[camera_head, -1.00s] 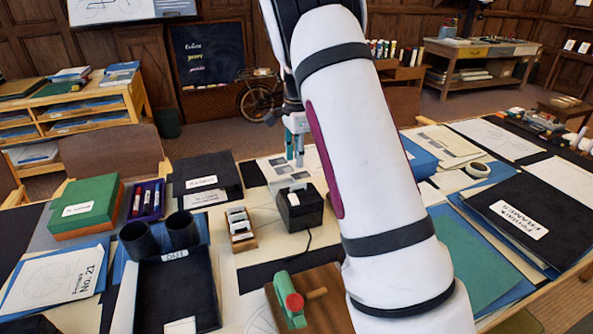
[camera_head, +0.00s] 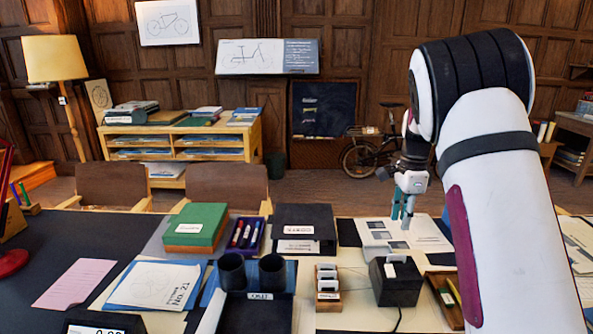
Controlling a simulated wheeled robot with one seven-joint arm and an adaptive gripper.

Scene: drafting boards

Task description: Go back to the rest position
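My gripper (camera_head: 402,220) hangs from my arm at the right of the head view, pointing down. Its two teal fingers look a little apart, and nothing shows between them. It is in the air, seen in front of white printed sheets (camera_head: 425,238) toward the back of the table, behind a black box (camera_head: 397,281). The exact height above the table cannot be told. My white arm covers the right part of the table.
The near table holds a green box (camera_head: 196,226), dark cups (camera_head: 232,271), a stamp rack (camera_head: 328,290), a black binder (camera_head: 304,222) and a pink sheet (camera_head: 75,283). A red lamp base (camera_head: 12,262) stands at the left. Chairs (camera_head: 228,184) stand behind the table.

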